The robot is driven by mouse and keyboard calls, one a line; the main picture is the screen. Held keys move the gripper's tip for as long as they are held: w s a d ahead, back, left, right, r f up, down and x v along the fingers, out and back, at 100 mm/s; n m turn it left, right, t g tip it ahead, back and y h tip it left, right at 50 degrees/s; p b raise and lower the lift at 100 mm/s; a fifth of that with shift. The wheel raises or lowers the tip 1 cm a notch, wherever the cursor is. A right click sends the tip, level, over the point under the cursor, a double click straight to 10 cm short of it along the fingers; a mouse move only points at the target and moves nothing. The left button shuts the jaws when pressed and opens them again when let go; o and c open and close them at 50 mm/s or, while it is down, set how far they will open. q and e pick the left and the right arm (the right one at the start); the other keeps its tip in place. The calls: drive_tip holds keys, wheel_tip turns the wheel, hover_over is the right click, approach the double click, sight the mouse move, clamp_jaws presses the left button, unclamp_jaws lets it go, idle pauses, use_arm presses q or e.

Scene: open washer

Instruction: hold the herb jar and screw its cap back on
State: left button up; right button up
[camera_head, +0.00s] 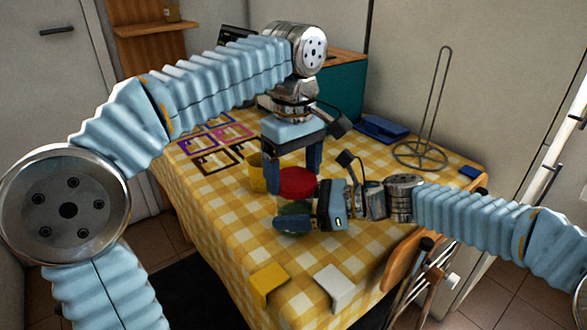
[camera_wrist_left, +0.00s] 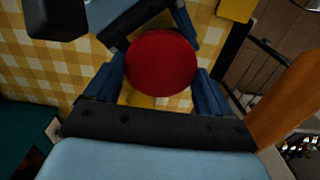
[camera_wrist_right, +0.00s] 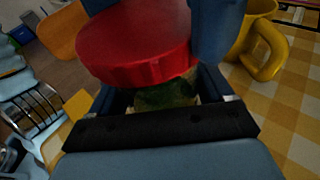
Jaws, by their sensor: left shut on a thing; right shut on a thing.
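The red cap (camera_head: 298,182) sits between the fingers of my left gripper (camera_head: 293,178), which points down from above and is shut on it. In the left wrist view the cap (camera_wrist_left: 160,62) is a round red disc with a blue finger on each side. My right gripper (camera_head: 308,217) reaches in level from the right, just below, shut on the herb jar (camera_head: 292,209). The jar's green contents (camera_wrist_right: 165,95) show under the cap (camera_wrist_right: 135,42) in the right wrist view. The cap is directly over the jar's top; I cannot tell whether its thread is engaged.
A yellow mug (camera_head: 257,174) stands close beside the grippers. Square frames (camera_head: 212,150) lie behind it. A yellow holder (camera_head: 269,284) and a white holder (camera_head: 335,287) sit at the front edge. A wire stand (camera_head: 420,154) is at the back right.

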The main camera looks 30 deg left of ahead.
use_arm(q)
drive_tip(key=shift+f, duration=0.95)
drive_tip(key=o, duration=0.8)
drive_tip(key=shift+o, duration=0.2)
drive_tip(key=n, duration=0.2)
drive_tip(key=shift+n, duration=0.4)
drive_tip(key=n, duration=0.5)
drive_tip(key=shift+s, duration=0.15)
drive_tip(key=n, duration=0.5)
drive_tip(key=shift+d, duration=0.1)
drive_tip(key=n, duration=0.3)
drive_tip(key=shift+d, duration=0.15)
